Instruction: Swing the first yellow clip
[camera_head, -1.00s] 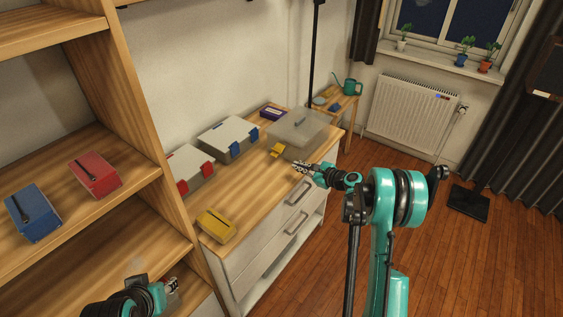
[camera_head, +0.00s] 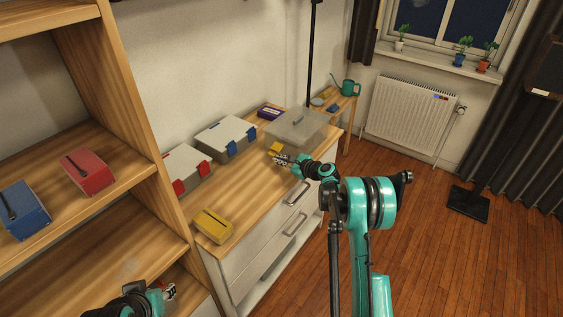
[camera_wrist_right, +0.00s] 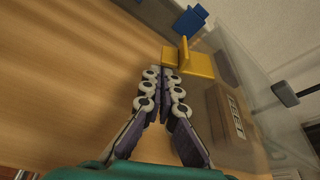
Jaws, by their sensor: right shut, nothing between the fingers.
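The clear case (camera_head: 300,126) with a grey lid handle stands at the far end of the dresser top. A yellow clip (camera_head: 277,147) shows on its near left side. In the right wrist view the yellow clip (camera_wrist_right: 200,64) shows as two flat plates meeting at an angle. My right gripper (camera_head: 277,160) is shut and empty, its fingertips just beside the clip. In the right wrist view its fingertips (camera_wrist_right: 169,74) seem to reach the clip's lower edge; I cannot tell whether they touch.
A blue-clipped case (camera_head: 226,136) and a red-clipped case (camera_head: 184,166) stand along the wall. A yellow box (camera_head: 213,225) lies at the dresser's near end. A brown labelled box (camera_wrist_right: 232,113) shows through the clear wall. Bare wood lies left of the right gripper.

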